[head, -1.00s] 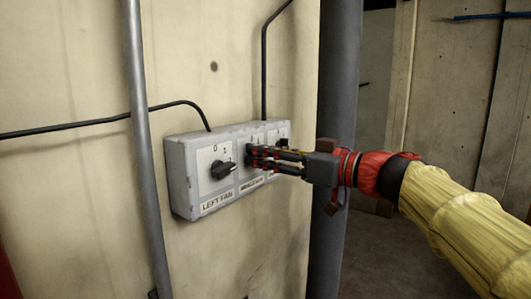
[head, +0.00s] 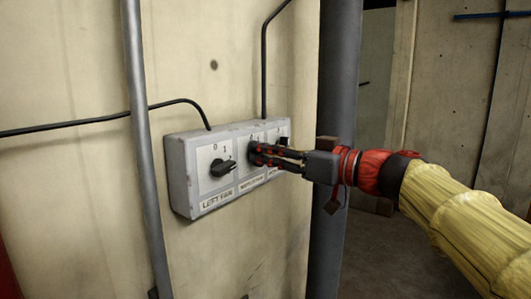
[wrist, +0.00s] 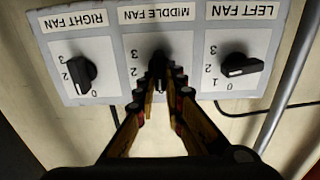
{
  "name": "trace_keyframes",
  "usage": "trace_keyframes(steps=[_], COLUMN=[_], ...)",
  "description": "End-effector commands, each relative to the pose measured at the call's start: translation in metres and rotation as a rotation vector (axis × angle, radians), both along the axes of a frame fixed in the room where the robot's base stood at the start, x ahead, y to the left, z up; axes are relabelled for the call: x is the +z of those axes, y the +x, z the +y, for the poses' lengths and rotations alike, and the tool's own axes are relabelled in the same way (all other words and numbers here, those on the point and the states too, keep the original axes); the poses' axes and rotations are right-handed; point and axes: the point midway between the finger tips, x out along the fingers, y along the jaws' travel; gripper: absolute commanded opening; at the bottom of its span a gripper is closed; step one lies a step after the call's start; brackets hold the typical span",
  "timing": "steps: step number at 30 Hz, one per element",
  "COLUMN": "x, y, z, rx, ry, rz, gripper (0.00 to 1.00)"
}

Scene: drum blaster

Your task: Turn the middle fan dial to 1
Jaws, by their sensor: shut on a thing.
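The grey switch box (head: 182,196) on the wall bears three black dials. In the wrist view, which is upside down, the middle fan dial (wrist: 158,60) sits under the "MIDDLE FAN" label (wrist: 157,14). My gripper (wrist: 161,84) is shut on this dial, with a fingertip at each side. The fingers cover its lower part, so its pointer setting cannot be read; the 2 and 3 show beside it. In the head view my gripper (head: 257,153) reaches the middle panel from the right and hides most of the dial.
The left fan dial (head: 223,169) and right fan dial (wrist: 80,71) flank the middle one closely. A grey vertical pipe (head: 142,130) stands left of the box, and a thick dark column (head: 337,90) stands to its right. Black cables (head: 264,70) run to the box top.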

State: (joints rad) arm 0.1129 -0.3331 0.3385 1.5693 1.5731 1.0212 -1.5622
Motion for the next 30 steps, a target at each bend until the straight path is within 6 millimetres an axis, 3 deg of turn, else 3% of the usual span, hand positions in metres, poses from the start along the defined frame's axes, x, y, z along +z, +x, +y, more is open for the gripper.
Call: trace_keyframes(steps=[30], x=[-0.0038], y=[0.0059], z=[-0.0046], rx=[-0.001], ry=[0.383], rz=[0.491], gripper=[0.00])
